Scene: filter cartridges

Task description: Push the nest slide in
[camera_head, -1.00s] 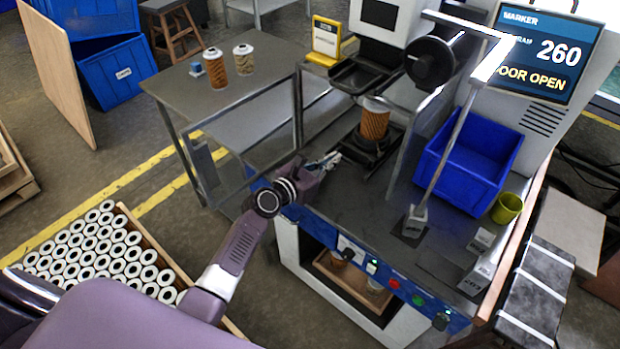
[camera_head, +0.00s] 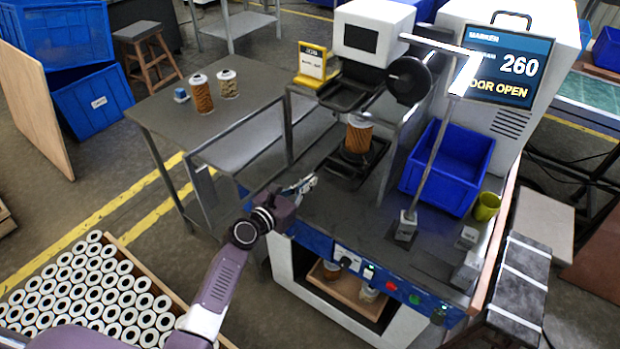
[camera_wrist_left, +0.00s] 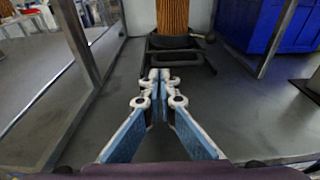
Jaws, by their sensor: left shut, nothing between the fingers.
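The nest slide (camera_head: 343,167) is a dark, flat carriage on the grey machine table, and its black front handle shows in the left wrist view (camera_wrist_left: 177,59). An orange-brown filter cartridge (camera_head: 358,136) with a pale top stands upright in it; its lower part shows in the left wrist view (camera_wrist_left: 172,18). My left gripper (camera_head: 310,181) is shut and empty, low over the table in front of the slide. In the left wrist view its fingertips (camera_wrist_left: 154,75) point at the handle; I cannot tell whether they touch it. My right gripper is not in view.
A blue bin (camera_head: 447,167) and an olive cup (camera_head: 486,206) stand on the right of the machine table. A slanted post on a base (camera_head: 405,226) stands nearer. The screen (camera_head: 508,66) reads "DOOR OPEN". A side table (camera_head: 190,128) holds two cartridges.

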